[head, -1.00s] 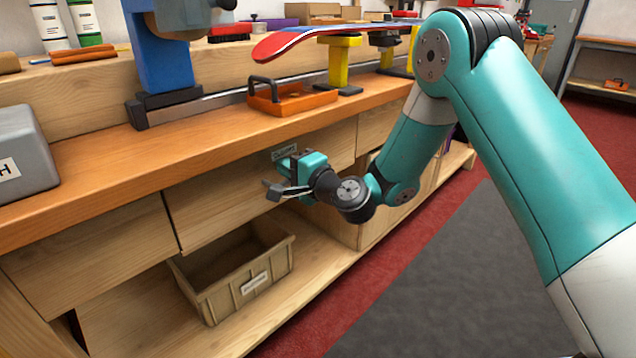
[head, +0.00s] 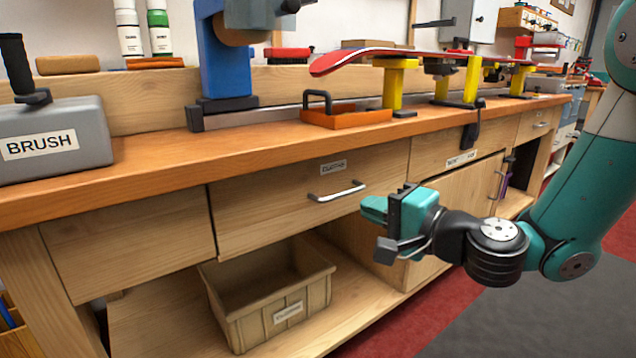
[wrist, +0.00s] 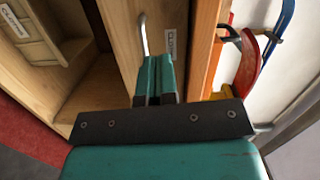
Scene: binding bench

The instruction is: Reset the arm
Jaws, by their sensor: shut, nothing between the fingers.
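My gripper (head: 376,230) is in front of the bench in the head view, at drawer height, to the right of the drawer's metal handle (head: 337,192). In the wrist view my gripper (wrist: 157,75) shows its two teal fingers side by side, shut with nothing between them. The handle (wrist: 143,35) lies beyond the fingertips there. It looks apart from them. The labelled drawer (head: 290,213) under the worktop is flush with the bench front.
A beige bin (head: 245,315) stands on the lower shelf. The worktop (head: 150,160) holds a grey BRUSH box (head: 60,140), a blue press (head: 225,70), an orange tray (head: 345,118) and a red ski or board (head: 400,52) on yellow stands (head: 393,88). The floor at right is clear.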

